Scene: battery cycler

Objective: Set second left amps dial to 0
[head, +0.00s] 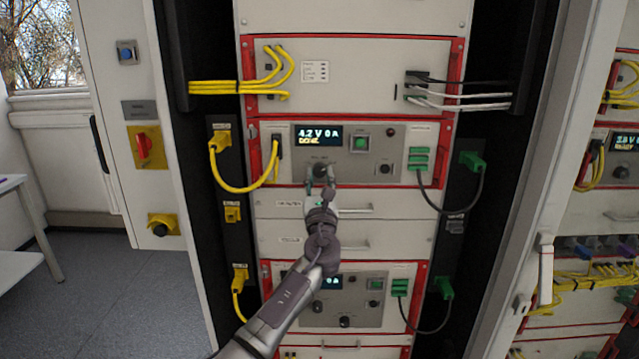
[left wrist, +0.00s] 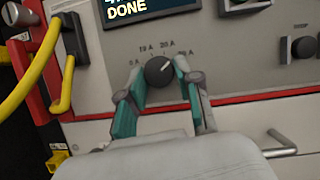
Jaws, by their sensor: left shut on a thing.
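The amps dial (left wrist: 158,71) is a round black knob on the grey front panel of the upper cycler unit, below its display. In the left wrist view, amp labels curve over it and its light pointer mark leans to the upper right. My left gripper (left wrist: 161,78) is shut on the dial, with one teal finger on each side. In the head view, my left gripper (head: 320,180) reaches up to the dial (head: 320,169) from below. The display (head: 319,137) reads about 4.2 V 0 A, DONE. My right gripper is not in view.
A green-lit button (head: 360,143) and another black knob (head: 385,168) sit right of the dial. A yellow cable (head: 243,188) loops at left and a dark cable (head: 440,211) at right. A drawer handle (left wrist: 280,143) lies below the panel. A similar unit (head: 350,318) is lower down.

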